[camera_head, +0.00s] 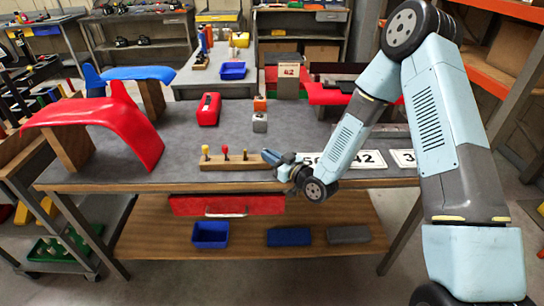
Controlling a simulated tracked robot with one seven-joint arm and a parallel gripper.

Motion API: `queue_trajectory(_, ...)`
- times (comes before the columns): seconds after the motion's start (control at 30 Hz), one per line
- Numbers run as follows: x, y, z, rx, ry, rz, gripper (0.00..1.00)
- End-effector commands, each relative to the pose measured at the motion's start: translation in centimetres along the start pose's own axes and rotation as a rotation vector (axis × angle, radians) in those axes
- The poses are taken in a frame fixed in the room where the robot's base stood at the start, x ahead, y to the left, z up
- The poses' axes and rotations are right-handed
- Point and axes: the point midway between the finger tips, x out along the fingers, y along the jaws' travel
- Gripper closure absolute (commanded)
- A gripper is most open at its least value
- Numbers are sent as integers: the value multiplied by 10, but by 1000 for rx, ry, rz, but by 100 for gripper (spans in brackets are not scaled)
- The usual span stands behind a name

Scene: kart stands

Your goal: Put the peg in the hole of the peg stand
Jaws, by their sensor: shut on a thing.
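The wooden peg stand (220,162) lies near the front edge of the grey table. Several small pegs stand upright along it, among them a yellow-topped peg (205,150) at the left and a red-topped peg (225,150) in the middle. Another small peg (245,154) stands further right. The hole at that end is hidden by my gripper.
Number plates (368,159) lie right of the stand, under my arm. Red and blue fenders (115,120) on wooden blocks fill the left. The tabletop between stand and canister is clear.

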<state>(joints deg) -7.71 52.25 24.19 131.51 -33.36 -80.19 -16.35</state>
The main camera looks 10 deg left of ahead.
Motion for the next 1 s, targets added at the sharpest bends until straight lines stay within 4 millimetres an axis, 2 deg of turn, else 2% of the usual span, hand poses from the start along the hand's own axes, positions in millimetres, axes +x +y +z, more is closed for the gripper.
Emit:
queue_trajectory(0.23,0,0,1,0,0,0,100)
queue_trajectory(0.27,0,0,2,0,1,0,88)
queue_trajectory(0.53,-1,2,1,0,1,3,63)
queue_trajectory(0.83,-1,3,-1,0,1,4,63)
queue_trajectory(1.0,-21,4,-1,0,0,5,63)
